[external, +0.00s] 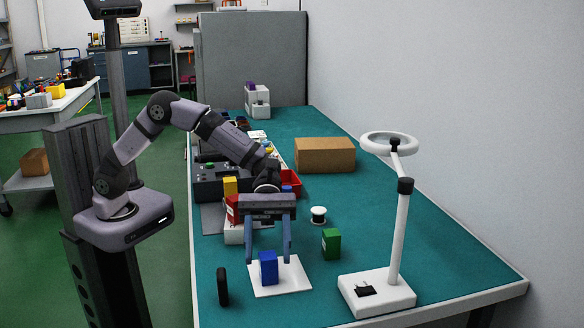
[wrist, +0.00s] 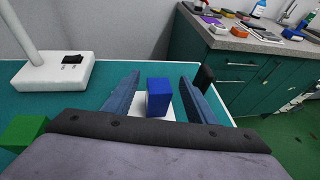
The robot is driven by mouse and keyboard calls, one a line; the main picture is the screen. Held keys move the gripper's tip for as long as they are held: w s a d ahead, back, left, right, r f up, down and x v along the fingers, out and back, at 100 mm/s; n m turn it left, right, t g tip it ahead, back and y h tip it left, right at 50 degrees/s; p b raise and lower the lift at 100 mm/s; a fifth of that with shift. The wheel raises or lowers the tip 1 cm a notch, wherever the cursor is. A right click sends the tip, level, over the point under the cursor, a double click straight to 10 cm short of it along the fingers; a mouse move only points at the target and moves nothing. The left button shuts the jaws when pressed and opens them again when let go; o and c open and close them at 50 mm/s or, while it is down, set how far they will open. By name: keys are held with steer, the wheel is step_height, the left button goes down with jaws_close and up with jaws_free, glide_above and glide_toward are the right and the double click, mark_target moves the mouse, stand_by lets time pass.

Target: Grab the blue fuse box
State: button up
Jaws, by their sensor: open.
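The blue fuse box (external: 269,268) stands upright on a white square plate (external: 291,277) near the front of the teal bench. In the wrist view the blue fuse box (wrist: 159,96) shows between my two fingers, a little beyond them, with the white plate (wrist: 141,104) partly visible under it. My gripper (external: 268,255) is open and points down over the plate, with a finger to either side of the box in the external view. In the wrist view my gripper (wrist: 160,88) has a wide gap and holds nothing. I cannot tell whether a finger touches the box.
A green box (external: 331,243) and a spool (external: 318,215) stand to the right. A black upright object (external: 222,286) stands left of the plate. A white lamp (external: 377,292) is at the right. Red and yellow boxes and a cardboard box (external: 325,155) are farther back.

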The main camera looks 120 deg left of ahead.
mark_target(268, 267)
steer(key=shift+f, duration=0.5)
steer(key=shift+p+x, duration=0.3)
steer(key=shift+x, duration=2.2)
steer(key=c, duration=1.1)
